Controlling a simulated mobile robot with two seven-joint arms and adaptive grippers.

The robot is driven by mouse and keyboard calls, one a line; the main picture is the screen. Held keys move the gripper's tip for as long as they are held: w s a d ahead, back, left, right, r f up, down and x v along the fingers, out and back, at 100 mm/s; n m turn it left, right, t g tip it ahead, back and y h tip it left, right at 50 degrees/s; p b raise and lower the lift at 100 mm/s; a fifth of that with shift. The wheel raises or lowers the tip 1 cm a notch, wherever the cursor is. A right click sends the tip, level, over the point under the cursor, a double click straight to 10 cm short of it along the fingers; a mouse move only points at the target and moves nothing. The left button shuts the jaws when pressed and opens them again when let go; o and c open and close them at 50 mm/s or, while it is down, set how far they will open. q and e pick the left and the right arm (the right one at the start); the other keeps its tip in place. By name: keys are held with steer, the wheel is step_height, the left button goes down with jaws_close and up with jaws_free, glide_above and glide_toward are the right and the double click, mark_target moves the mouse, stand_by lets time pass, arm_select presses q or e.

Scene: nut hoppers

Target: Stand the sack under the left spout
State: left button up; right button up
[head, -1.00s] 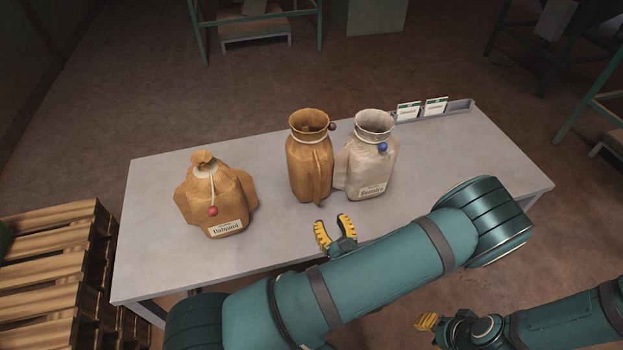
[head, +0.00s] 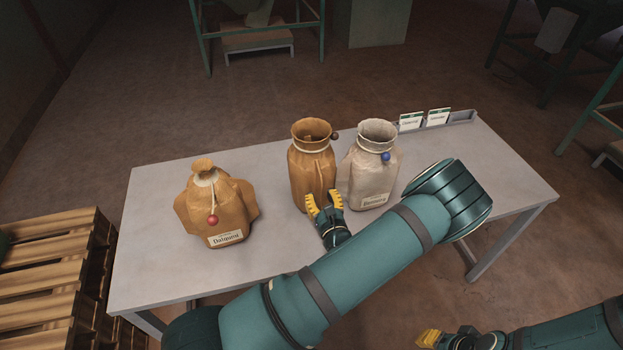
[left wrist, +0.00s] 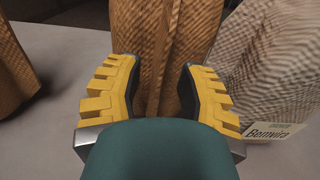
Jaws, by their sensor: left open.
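Three sacks stand on the grey table. A closed brown sack (head: 216,200) with a red bead and a label reading Dalquni is at the left. An open-mouthed brown sack (head: 311,165) with a dark bead stands in the middle. An open-mouthed pale sack (head: 369,170) with a blue bead stands beside it at the right; its label reads Bemvira in the left wrist view (left wrist: 278,72). My left gripper (head: 324,203) is open at the front of the middle sack, whose folded side (left wrist: 168,50) shows between the fingers. My right gripper (head: 429,338) is low at the right, away from the sacks.
A tray with two cards (head: 438,116) sits on the table's (head: 145,260) back right edge. Wooden pallets (head: 55,265) stand left of the table. Green-framed stands (head: 262,45) are on the floor behind. The table is clear between the left and middle sacks.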

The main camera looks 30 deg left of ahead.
arm_select(q)
steer(key=shift+x, duration=0.9)
steer(key=shift+o, duration=0.3)
steer(key=shift+d, duration=0.1)
jaws_close()
steer(key=shift+r, duration=0.15)
